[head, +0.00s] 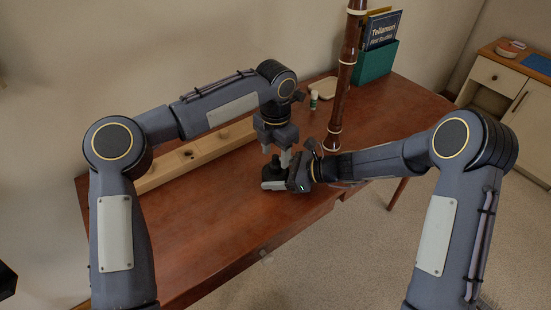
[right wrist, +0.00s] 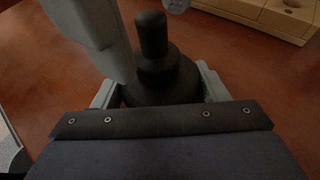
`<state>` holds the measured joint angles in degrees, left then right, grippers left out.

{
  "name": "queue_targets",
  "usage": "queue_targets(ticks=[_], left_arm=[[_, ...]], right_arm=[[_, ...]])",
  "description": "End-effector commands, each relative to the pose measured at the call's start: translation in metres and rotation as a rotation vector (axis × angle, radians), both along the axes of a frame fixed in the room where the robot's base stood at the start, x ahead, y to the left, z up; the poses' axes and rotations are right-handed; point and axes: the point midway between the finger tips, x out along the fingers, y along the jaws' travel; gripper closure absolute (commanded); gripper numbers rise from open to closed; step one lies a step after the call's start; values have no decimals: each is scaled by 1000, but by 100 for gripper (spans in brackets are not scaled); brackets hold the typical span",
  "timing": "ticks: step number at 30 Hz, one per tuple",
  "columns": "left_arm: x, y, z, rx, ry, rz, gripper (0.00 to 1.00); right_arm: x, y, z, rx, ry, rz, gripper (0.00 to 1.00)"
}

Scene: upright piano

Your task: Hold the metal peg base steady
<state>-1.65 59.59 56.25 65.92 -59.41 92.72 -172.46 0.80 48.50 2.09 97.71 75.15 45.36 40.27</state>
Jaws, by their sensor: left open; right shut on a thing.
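The peg base (right wrist: 160,75) is dark, round and stepped, with an upright peg on top, in the right wrist view. It looks black and stands on the table. In the head view it is a small dark shape (head: 272,170), partly hidden by my grippers. My right gripper (head: 275,184) comes in low from the right and is shut on the base, one finger on each side. My left gripper (head: 277,156) points down just above and beside the peg, open. Its pale fingers also show in the right wrist view, in front of and beside the peg; I cannot tell if they touch it.
A tall brown wooden instrument with pale rings (head: 345,80) stands upright behind my right gripper. A long pale wooden holder with holes (head: 190,158) lies along the wall side. A small bottle (head: 313,100) and a green book box (head: 375,65) stand farther back. The table's front (head: 220,235) is clear.

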Motion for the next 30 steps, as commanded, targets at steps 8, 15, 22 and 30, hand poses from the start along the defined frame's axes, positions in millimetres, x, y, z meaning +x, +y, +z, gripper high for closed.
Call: queue_targets(ticks=[8, 15, 22, 30], left_arm=[[0, 0, 14, 1, 1, 0, 48], [0, 0, 14, 1, 1, 15, 51], [0, 0, 16, 3, 2, 322, 51], [0, 0, 19, 6, 2, 1029, 51]], right_arm=[[0, 0, 0, 1, 0, 1, 97], [0, 0, 0, 1, 0, 1, 97], [0, 0, 0, 1, 0, 1, 97], [0, 0, 0, 1, 0, 1, 97]])
